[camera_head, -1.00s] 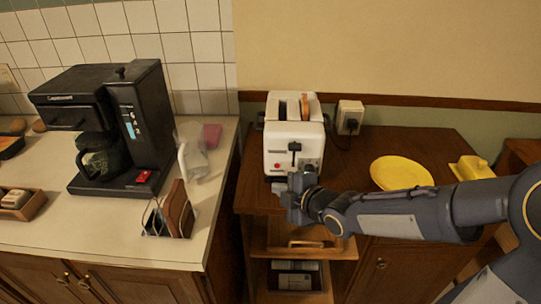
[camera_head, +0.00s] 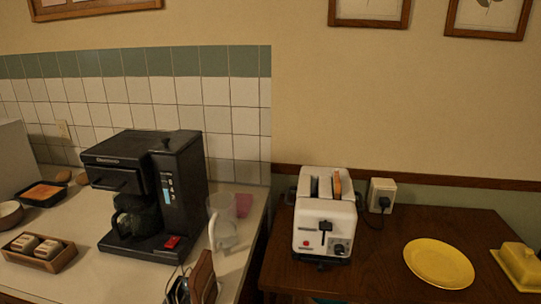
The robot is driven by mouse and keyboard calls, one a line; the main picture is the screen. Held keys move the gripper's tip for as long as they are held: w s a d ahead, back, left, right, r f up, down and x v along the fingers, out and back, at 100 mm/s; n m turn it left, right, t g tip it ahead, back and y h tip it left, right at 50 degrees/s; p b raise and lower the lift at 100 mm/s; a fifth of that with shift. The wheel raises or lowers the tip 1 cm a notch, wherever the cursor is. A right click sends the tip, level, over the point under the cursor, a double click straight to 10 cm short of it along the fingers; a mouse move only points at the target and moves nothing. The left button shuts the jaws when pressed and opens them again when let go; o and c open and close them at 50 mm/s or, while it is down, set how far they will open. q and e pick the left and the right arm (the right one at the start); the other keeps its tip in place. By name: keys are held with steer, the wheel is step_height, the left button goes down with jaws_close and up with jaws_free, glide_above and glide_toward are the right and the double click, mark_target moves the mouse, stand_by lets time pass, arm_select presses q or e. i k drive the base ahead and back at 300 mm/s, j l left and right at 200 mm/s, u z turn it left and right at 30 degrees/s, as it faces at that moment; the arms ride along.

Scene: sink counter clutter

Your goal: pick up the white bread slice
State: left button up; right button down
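A bread slice with a brown-orange crust (camera_head: 337,185) stands upright in the right slot of the white toaster (camera_head: 324,228). Only its top part shows above the slot; whether its face is white cannot be told. The toaster's left slot looks dark, and I cannot tell if it holds anything. The toaster stands on the dark wooden cabinet top, with its lever side facing me. Neither of my grippers is in view.
A yellow plate (camera_head: 438,263) and a yellow butter dish (camera_head: 519,265) lie right of the toaster. A wall outlet box (camera_head: 381,194) with a plug is behind it. Left, a black coffee maker (camera_head: 152,196), clear pitcher (camera_head: 223,222) and wooden rack (camera_head: 203,278) stand on the pale counter.

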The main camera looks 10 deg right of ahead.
mark_target(336, 185)
steer(key=k+l, duration=0.1)
steer(key=l, duration=0.35)
steer(key=k+l, duration=0.15)
steer(key=l, duration=0.25)
steer(key=k+l, duration=0.1)
steer(key=l, duration=0.35)
